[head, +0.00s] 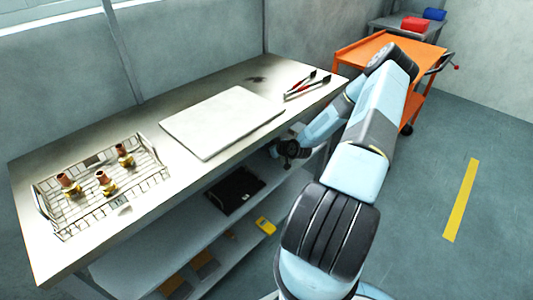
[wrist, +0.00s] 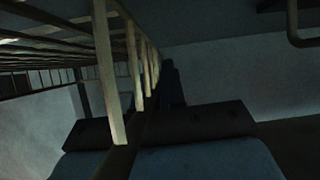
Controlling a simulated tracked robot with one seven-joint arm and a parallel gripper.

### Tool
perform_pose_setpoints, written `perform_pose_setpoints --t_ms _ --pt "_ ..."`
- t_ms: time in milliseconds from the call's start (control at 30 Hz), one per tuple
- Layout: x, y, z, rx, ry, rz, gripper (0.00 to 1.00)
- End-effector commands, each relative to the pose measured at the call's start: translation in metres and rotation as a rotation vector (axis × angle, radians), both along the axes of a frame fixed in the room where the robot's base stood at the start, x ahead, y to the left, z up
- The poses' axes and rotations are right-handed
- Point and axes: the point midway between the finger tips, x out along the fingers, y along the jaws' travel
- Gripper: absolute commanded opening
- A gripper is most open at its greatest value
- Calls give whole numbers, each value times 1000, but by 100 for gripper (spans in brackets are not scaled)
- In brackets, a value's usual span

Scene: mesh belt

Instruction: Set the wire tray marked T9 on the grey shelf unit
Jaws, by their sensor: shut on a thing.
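In the wrist view a wire tray (wrist: 105,75) fills the upper left, close to the camera, in deep shade. My gripper (wrist: 138,125) is shut on it, with a pale upright wire between its dark pads. In the head view my gripper (head: 290,150) is just under the front edge of the bench; the held tray is hidden there. Another wire tray (head: 104,205) stands on the bench top at left, holding several brass and copper fittings. No T9 mark is readable on either tray. Grey shelves (head: 135,262) run under the bench; I cannot tell if they are the named unit.
A white board (head: 222,122) and red-handled tools (head: 302,86) lie on the bench. A dark flat case (head: 236,190) and a yellow device (head: 265,226) are on the shelves below. An orange cart (head: 372,50) stands behind my arm. The floor at right is clear.

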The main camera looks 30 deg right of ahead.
Motion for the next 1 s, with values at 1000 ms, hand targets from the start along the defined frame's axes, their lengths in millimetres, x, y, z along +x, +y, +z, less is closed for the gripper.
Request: perform_pose_setpoints --t_ms 1000 --pt "2 1 -32 -1 1 1 35"
